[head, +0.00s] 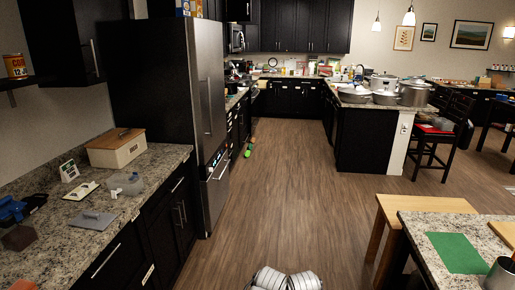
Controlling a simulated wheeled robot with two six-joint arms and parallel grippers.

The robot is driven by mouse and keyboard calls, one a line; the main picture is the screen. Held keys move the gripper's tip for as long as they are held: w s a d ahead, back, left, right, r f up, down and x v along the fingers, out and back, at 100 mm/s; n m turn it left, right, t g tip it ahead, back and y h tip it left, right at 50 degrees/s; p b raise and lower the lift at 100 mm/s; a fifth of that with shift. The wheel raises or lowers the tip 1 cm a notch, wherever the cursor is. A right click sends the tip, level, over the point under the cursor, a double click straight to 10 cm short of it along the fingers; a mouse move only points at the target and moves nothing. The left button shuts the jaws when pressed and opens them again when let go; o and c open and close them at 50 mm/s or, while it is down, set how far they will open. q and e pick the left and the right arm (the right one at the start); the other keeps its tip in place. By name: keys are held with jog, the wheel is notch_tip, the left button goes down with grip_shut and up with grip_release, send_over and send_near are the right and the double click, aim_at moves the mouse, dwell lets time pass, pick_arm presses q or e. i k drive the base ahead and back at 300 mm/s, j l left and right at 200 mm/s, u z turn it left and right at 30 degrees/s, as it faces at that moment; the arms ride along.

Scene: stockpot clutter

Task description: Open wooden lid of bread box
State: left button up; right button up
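The bread box (118,154) is a cream box on the granite counter at the left, beside the refrigerator. Its wooden lid (115,138) lies flat on top and looks closed, with a small dark handle on it. The inside of the box is hidden. Neither of my grippers shows in the head view.
On the left counter (80,259) stand a small sign (69,171), a clear container (126,184), flat trowel-like items (93,219) and blue items (12,210). The refrigerator (205,120) stands behind the box. The wooden floor (270,195) is open. A granite table (415,228) is at right.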

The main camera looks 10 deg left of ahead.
aim_at(115, 138)
jog(key=i+u, duration=0.1)
jog(key=i, duration=0.8)
jog(key=i+l+u, duration=0.15)
jog(key=i, duration=0.7)
jog(key=i+u, duration=0.35)
jog(key=i+l+u, duration=0.1)
jog(key=i+u, duration=0.25)
jog(key=i+l+u, duration=0.5)
jog(key=i+u, duration=0.3)
jog(key=i+l+u, duration=0.3)
jog(key=u, duration=0.2)
jog(key=i, duration=0.1)
